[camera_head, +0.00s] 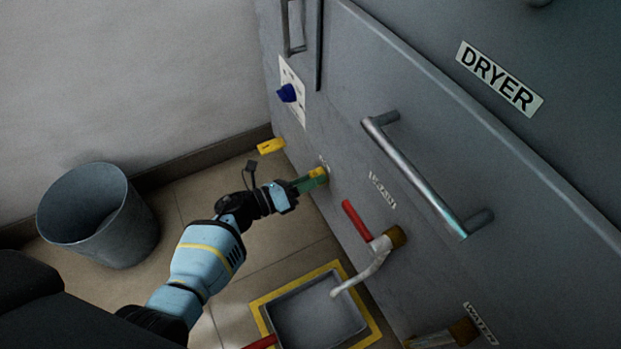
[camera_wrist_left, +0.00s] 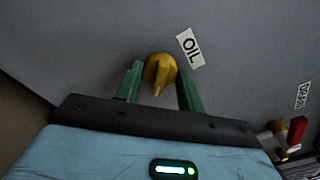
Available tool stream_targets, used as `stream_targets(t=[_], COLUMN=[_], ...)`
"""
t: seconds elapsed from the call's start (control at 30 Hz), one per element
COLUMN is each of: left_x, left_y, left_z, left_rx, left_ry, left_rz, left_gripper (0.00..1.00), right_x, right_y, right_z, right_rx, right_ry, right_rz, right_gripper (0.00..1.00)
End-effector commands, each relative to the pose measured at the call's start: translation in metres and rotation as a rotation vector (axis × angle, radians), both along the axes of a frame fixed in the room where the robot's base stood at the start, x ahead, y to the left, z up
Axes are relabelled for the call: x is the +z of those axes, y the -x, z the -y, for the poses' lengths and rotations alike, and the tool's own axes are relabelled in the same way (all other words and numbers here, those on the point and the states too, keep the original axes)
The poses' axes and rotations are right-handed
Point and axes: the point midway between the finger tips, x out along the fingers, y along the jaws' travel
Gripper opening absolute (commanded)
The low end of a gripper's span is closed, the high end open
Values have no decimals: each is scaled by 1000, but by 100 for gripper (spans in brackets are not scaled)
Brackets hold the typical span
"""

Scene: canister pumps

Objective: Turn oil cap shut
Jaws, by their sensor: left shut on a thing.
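The yellow oil cap (camera_wrist_left: 159,72) sits on the grey machine front, beside a white OIL label (camera_wrist_left: 189,47) in the left wrist view. My left gripper (camera_wrist_left: 158,88) has its green fingers on both sides of the cap and is shut on it. In the head view the left gripper (camera_head: 311,182) reaches the machine front from the left, and the yellow cap (camera_head: 317,172) shows partly between its fingers. The fingers hide part of the cap there. My right gripper is not in view.
Right of the cap is a red-handled drain valve (camera_head: 357,221) with a bent spout over a grey tray (camera_head: 285,345). A long metal handle (camera_head: 415,175) sticks out above. A blue knob (camera_head: 287,93) and yellow tag (camera_head: 271,146) are nearby. A grey bin (camera_head: 140,235) stands left.

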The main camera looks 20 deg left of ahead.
Motion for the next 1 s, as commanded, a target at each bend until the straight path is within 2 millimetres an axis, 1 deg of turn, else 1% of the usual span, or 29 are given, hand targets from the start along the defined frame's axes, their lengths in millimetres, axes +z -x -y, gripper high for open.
stream_targets(t=[0.47,1.0], left_x=[0,0], left_y=[1,0], left_z=[0,0], left_rx=[-2,-1], left_ry=[294,659], left_rz=[-295,-658], left_gripper=[16,16], right_x=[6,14], right_y=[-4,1], right_z=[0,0], right_rx=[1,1], right_ry=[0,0], right_rz=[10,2], right_gripper=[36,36])
